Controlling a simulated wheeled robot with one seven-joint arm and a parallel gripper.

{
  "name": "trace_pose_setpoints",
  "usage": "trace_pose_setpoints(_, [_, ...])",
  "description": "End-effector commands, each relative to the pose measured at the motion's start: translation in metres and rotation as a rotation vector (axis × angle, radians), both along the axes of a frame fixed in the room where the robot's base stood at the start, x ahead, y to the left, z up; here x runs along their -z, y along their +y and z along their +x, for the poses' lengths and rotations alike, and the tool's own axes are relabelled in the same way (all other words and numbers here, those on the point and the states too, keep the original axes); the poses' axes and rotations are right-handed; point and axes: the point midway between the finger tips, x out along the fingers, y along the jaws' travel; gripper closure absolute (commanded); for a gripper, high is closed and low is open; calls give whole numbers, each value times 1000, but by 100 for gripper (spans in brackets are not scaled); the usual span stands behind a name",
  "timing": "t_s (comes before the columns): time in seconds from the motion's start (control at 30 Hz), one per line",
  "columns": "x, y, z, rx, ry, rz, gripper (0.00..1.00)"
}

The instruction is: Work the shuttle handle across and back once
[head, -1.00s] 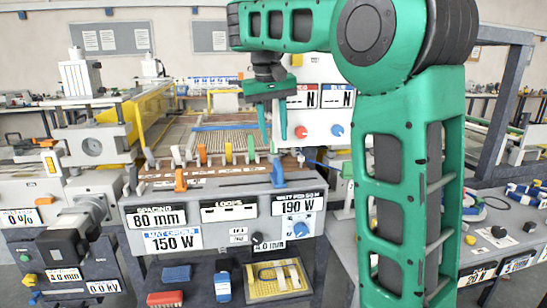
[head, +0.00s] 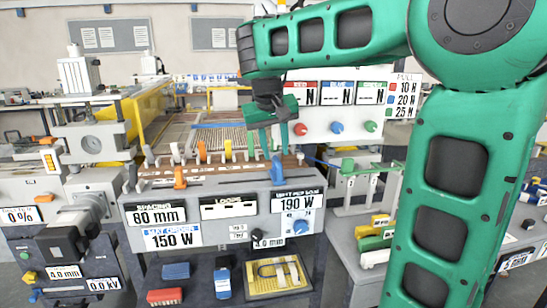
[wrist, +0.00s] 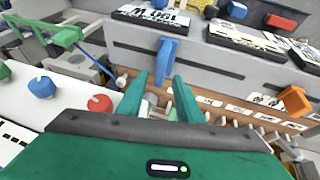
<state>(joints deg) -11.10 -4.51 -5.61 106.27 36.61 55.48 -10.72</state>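A blue upright handle (head: 277,170) stands at the right end of the slot along the top of the grey front panel (head: 215,199). An orange handle (head: 180,177) stands further left on the same panel. No label shows which is the shuttle handle. My gripper (head: 272,145) is open, fingers pointing down, just above and behind the blue handle. In the wrist view the blue handle (wrist: 166,58) lies ahead of the two open fingers (wrist: 158,88), roughly in line with the gap. Nothing is visibly held; contact with the handle cannot be told.
Several coloured levers (head: 228,149) stand in a row behind the slot. A white panel with red, blue and green knobs (head: 337,127) rises at the right. A thin blue rod runs right to a green-topped stand (head: 348,166). A yellow tray (head: 278,277) lies below.

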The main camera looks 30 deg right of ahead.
Motion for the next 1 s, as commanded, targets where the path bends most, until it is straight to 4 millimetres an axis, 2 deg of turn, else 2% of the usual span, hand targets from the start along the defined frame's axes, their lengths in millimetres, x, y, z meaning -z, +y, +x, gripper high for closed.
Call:
trace_pose_setpoints(0.2, [22, -8, 7, 2, 2, 0, 67])
trace_pose_setpoints(0.6, [27, -9, 9, 0, 0, 0, 67])
trace_pose_setpoints(0.73, [27, -9, 9, 0, 0, 0, 99])
trace_pose_setpoints(1.0, [27, -8, 9, -4, 1, 1, 100])
